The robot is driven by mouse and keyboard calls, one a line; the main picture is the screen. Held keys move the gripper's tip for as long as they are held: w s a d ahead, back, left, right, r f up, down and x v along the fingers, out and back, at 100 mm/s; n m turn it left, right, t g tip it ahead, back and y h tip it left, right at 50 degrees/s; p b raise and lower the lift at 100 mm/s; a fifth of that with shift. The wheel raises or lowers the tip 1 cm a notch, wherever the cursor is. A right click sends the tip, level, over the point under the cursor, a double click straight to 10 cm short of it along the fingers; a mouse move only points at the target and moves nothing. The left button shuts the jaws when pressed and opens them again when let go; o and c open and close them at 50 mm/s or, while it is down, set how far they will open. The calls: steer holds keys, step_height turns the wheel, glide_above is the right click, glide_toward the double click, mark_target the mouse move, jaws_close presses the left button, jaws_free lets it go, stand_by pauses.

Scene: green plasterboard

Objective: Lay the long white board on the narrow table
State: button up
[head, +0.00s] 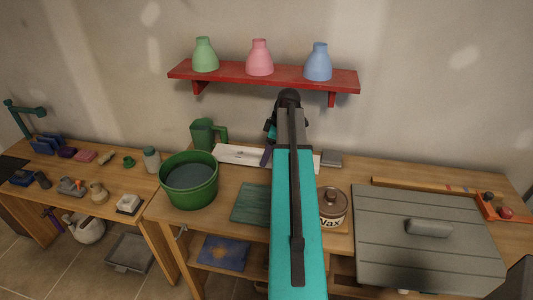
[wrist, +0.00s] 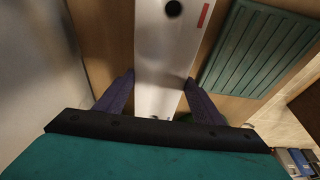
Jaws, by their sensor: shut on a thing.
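The long white board (head: 238,153) is at the back of the middle wooden table (head: 230,182), near the wall, partly hidden behind my arm. In the wrist view the board (wrist: 162,45) runs between my purple fingers and shows a dark round hole and a red mark. My gripper (wrist: 158,86) is shut on the board, one finger along each long edge. It is mostly hidden behind my arm in the head view (head: 268,155). I cannot tell whether the board rests on the wood or is slightly lifted. Another wooden table (head: 120,211) stands at the left; which table is the narrow one is unclear.
A green bucket (head: 189,197), a green jug (head: 208,134), a green ridged mat (head: 250,203) and a wax tin (head: 332,208) stand near the board. A grey lidded chest (head: 380,250) is at the right. A red shelf (head: 280,80) with vases hangs above.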

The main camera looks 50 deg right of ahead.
steer(key=shift+w+d+f+b, duration=0.2)
steer(key=shift+d+f+b, duration=0.1)
steer(key=shift+f, duration=0.25)
steer(key=shift+w+d+f+b, duration=0.2)
steer(key=shift+d+f, duration=0.05)
steer(key=shift+f, duration=0.3)
steer(key=shift+s+a+f, duration=0.2)
steer(key=shift+a+f, duration=0.1)
steer(key=shift+f+b, duration=0.4)
steer(key=shift+f, duration=0.05)
steer(key=shift+s, duration=0.1)
steer(key=shift+f+b, duration=0.3)
steer(key=shift+f, duration=0.3)
stand_by(0.5)
steer(key=o, duration=1.7)
